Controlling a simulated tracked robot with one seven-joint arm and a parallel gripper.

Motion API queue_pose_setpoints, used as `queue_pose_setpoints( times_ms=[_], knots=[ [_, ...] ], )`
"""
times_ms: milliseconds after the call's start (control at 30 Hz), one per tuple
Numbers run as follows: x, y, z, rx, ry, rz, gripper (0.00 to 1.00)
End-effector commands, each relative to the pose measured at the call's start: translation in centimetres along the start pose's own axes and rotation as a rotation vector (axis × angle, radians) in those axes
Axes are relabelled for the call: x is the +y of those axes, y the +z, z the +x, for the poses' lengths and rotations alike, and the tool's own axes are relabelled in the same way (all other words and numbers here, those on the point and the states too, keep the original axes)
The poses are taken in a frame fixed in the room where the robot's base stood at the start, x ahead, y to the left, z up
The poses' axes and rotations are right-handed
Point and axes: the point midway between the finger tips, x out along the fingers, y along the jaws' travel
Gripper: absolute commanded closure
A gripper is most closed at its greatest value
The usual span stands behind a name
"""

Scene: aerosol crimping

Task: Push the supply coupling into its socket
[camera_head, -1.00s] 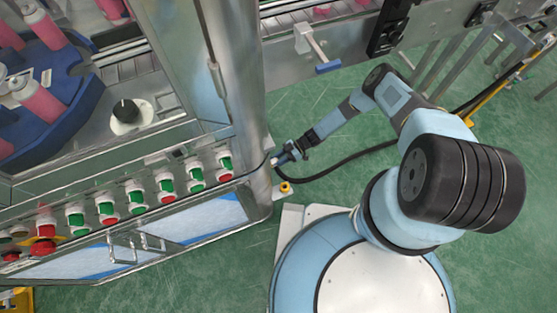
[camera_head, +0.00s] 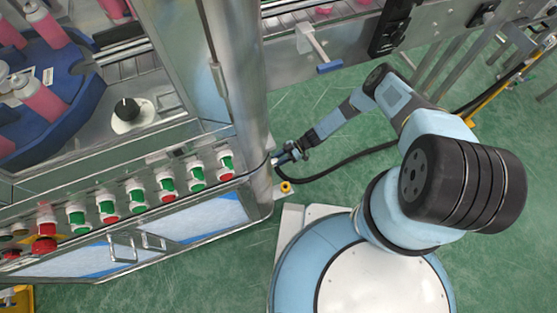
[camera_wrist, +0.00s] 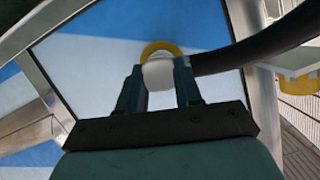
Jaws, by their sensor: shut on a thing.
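My gripper (camera_head: 287,157) is at the right corner post of the machine cabinet, low beside its steel side. In the wrist view my gripper (camera_wrist: 160,92) has its two dark fingers shut on the supply coupling (camera_wrist: 159,75), a pale, whitish piece. A yellow ring (camera_wrist: 160,47) shows just beyond it, and I cannot tell whether that ring is on the coupling or around the socket. A black hose (camera_wrist: 255,49) runs from the coupling to the right. The socket itself is not clearly visible, and how deep the coupling sits cannot be told.
The cabinet front carries a row of green and red buttons (camera_head: 167,182). A steel corner post (camera_head: 240,90) rises left of my gripper. The black hose (camera_head: 340,162) trails right over the open green floor (camera_head: 320,110). A yellow-topped foot (camera_head: 286,187) sits below.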

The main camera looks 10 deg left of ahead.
Motion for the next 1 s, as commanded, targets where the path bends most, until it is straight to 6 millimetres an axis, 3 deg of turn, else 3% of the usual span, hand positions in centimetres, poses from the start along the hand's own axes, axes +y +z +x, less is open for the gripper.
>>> queue_pose_setpoints(
  times_ms=[600,633,933,1000],
  knots=[
    [0.0,-0.14,0.35,0.0,-0.001,0.0,1.0],
    [0.0,-0.14,0.36,0.0,-0.001,0.0,0.65],
    [0.0,-0.13,0.36,0.0,-0.001,0.0,0.36],
    [0.0,-0.13,0.36,0.0,-0.001,0.0,0.36]
  ],
)
